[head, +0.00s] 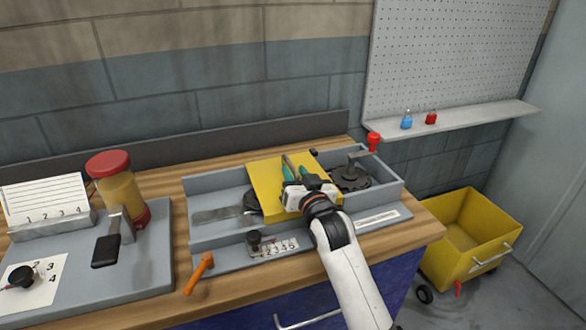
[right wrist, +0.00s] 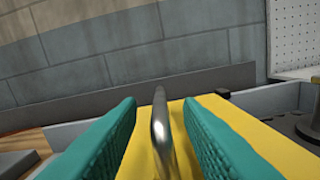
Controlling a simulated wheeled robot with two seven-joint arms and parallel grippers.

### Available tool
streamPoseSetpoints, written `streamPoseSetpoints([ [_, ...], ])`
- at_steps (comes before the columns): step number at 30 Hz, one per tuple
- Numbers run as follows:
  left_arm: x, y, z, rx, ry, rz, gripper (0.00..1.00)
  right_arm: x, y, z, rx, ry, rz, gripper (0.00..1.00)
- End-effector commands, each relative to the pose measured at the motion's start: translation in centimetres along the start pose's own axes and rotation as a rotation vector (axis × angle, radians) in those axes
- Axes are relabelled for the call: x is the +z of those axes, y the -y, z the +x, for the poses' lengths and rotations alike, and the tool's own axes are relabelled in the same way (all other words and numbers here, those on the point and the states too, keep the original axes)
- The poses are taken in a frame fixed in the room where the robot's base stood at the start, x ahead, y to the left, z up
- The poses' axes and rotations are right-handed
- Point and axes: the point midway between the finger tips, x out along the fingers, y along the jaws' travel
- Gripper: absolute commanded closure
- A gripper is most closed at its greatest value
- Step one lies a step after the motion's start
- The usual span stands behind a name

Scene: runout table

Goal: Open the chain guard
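The chain guard (head: 262,182) is a yellow cover lying across the middle of the grey runout tray (head: 215,186). It looks shut, and what is beneath it is hidden. Its metal bar handle (right wrist: 160,128) stands up from the yellow surface in the right wrist view. My right gripper (head: 302,176) is over the guard, its teal fingers open on either side of the handle. In the right wrist view (right wrist: 160,125) gaps show between the handle and both fingers. My left gripper is not in view.
A dark round part with a crank (head: 352,178) sits right of the guard. A black knob (head: 255,240) and an orange lever (head: 199,272) are at the tray's front. A red-lidded jar (head: 120,190) stands left. A yellow cart (head: 465,240) is on the floor at right.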

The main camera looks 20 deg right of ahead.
Motion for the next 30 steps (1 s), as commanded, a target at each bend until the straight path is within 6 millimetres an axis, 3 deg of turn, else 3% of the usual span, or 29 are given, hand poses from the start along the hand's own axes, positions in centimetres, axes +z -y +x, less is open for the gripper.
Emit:
streamPoseSetpoints([
  [4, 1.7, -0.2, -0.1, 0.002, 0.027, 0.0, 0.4, 0.0, 0.0, 1.5, 0.0, -0.001, 0.0, 0.67],
  [15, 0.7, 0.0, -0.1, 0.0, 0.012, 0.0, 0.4, -0.1, 0.0, 2.0, 0.0, -0.001, 0.0, 0.67],
  [21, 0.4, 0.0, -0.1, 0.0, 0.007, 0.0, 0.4, -0.1, 0.0, 2.0, 0.0, -0.001, 0.0, 1.0],
  [30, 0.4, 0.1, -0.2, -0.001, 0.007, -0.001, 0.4, 0.0, 0.0, 2.0, 0.0, -0.001, 0.0, 1.0],
])
